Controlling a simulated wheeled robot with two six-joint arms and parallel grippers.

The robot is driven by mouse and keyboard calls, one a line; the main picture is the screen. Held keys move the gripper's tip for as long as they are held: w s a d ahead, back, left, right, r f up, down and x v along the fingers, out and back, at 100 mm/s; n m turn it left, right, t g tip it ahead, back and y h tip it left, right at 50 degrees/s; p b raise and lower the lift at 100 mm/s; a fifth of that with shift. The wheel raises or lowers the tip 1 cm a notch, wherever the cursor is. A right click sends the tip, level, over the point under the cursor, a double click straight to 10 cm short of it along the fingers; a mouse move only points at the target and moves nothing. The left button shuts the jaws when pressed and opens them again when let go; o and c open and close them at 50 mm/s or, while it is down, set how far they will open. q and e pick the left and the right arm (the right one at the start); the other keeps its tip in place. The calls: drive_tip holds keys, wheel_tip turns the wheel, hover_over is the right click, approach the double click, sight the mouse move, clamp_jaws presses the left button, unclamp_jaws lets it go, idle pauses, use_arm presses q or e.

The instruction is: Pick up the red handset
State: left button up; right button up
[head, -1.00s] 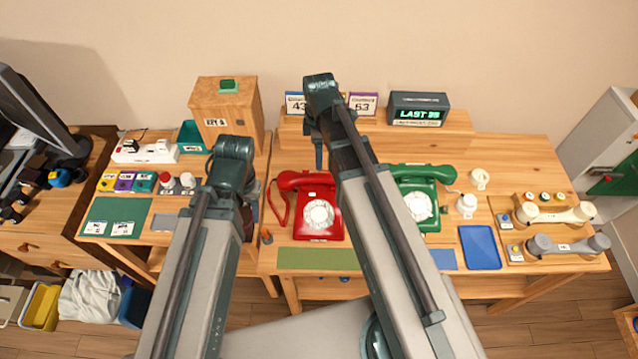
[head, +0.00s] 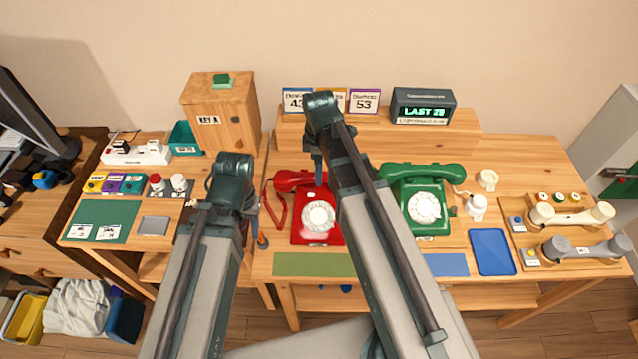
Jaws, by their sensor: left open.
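The red handset (head: 290,180) rests on the cradle of the red dial phone (head: 318,217), left of the green phone. Its right end is hidden behind my right arm, and its coiled cord hangs at the phone's left side. My left gripper (head: 248,213) is open, left of the red phone and apart from the handset; my own arm hides much of it. My right arm reaches up across the space between the two phones, with its bent joint above the red handset.
The green phone (head: 424,202) stands right of my right arm. A green mat (head: 312,264) lies in front of the red phone. A blue tray (head: 492,252) and a board with pale and grey handsets lie farther right. A wooden box (head: 222,112) stands at back left.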

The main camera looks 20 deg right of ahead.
wheel_tip(320, 180, down, 4)
drive_tip(key=b, duration=0.2)
drive_tip(key=shift+r+b, duration=0.15)
drive_tip(key=shift+b, duration=0.2)
drive_tip(key=shift+r, duration=0.1)
clamp_jaws()
